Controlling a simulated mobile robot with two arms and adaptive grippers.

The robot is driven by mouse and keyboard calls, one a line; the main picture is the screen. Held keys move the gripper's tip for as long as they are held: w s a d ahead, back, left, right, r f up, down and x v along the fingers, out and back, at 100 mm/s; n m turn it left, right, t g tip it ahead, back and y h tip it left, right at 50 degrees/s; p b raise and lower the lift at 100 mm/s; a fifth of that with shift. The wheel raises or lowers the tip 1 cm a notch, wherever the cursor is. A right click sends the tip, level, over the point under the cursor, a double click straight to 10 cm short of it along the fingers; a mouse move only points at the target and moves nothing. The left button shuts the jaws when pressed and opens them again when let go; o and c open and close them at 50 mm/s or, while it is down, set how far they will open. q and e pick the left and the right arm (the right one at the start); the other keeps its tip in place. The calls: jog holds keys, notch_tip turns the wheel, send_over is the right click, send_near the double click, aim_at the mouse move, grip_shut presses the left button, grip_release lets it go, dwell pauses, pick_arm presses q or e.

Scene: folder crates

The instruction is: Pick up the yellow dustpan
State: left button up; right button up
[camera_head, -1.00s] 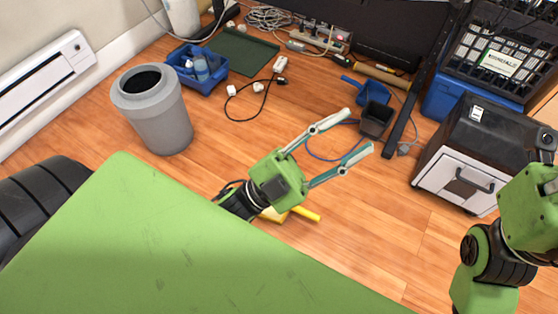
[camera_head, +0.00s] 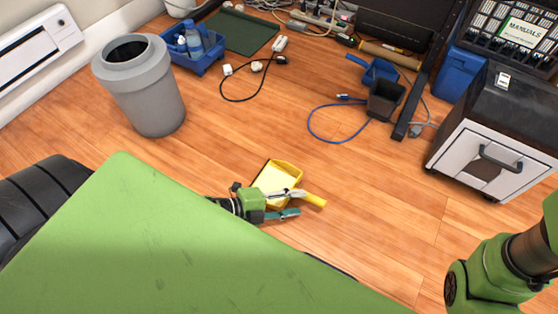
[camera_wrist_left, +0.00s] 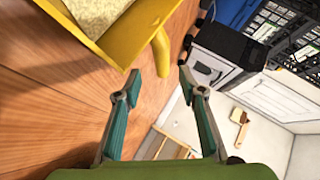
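The yellow dustpan (camera_head: 286,170) lies on the wooden floor in the head view, with its yellow handle (camera_head: 314,200) toward the lower right. My left gripper (camera_head: 300,203) is beside the near side of the pan, close to the handle, and partly covers the pan. In the left wrist view the dustpan (camera_wrist_left: 150,22) fills the upper left. Its handle tip shows just beyond my left gripper's fingertips (camera_wrist_left: 160,82), which are apart with nothing between them. My right arm shows at the right edge of the head view; its gripper is out of frame.
A grey bin (camera_head: 150,100) stands on the left, near a blue caddy (camera_head: 194,66) with bottles. A dark container (camera_head: 384,103) and a blue cable (camera_head: 322,134) lie beyond the dustpan. A white-fronted cabinet (camera_head: 485,160) stands on the right. Floor around the dustpan is clear.

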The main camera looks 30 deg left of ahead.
aim_at(307, 199)
pick_arm(q)
jog(key=shift+x, duration=0.75)
jog(key=b+x, duration=0.2)
jog(key=x, duration=0.1)
jog(key=b+x, duration=0.1)
jog(key=shift+w+a+f+b, duration=0.2)
jog(key=shift+w+f+b, duration=0.1)
jog(key=shift+w+b, duration=0.15)
jog(key=shift+w+d, duration=0.25)
jog(key=shift+d, duration=0.05)
grip_shut()
